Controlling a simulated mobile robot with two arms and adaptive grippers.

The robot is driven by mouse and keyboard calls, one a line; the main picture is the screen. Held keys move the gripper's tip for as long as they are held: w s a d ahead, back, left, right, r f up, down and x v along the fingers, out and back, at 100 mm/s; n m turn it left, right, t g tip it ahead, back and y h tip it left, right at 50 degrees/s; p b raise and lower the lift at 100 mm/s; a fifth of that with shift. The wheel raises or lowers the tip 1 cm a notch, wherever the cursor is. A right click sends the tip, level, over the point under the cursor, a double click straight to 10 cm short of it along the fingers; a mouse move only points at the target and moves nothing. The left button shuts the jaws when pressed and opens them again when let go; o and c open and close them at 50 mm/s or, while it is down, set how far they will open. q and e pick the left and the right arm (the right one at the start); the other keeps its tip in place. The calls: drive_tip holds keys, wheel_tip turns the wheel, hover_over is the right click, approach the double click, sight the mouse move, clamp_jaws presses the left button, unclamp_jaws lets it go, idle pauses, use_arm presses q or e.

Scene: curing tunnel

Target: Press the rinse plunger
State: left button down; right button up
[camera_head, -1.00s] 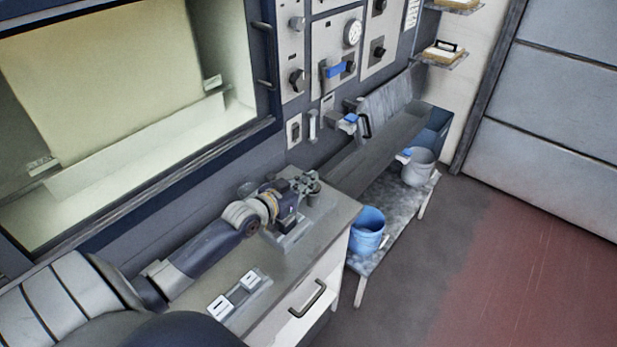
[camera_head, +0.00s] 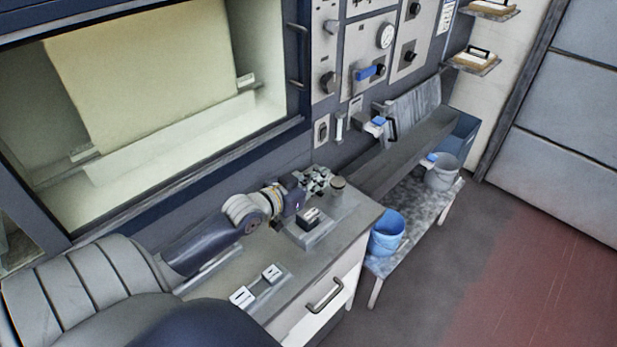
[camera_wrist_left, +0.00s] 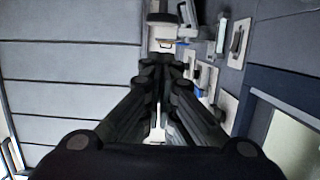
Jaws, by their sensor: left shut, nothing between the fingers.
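A short grey cylinder with a round cap (camera_head: 338,188), which looks like the rinse plunger, stands upright near the back right of the counter (camera_head: 352,222). My left gripper (camera_head: 318,180) is shut and empty, just left of the cylinder in the head view, above the counter. A small gap shows between them, but I cannot tell their relative heights. In the left wrist view the shut fingers (camera_wrist_left: 162,70) point at a pale object with a dark cap (camera_wrist_left: 162,32), possibly the same cylinder. My right gripper is not in view.
A dark block on a plate (camera_head: 310,218) sits in front of my gripper. A plate with two white switches (camera_head: 256,287) lies nearer. The wall panel (camera_head: 357,45) has knobs and a gauge. A trough (camera_head: 400,150) and blue bucket (camera_head: 387,234) are right.

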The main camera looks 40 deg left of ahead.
use_arm(q)
drive_tip(key=shift+b+v, duration=0.35)
drive_tip(key=shift+v, duration=1.6)
drive_tip(key=shift+r, duration=0.1)
drive_tip(key=shift+w, duration=0.1)
idle(0.6)
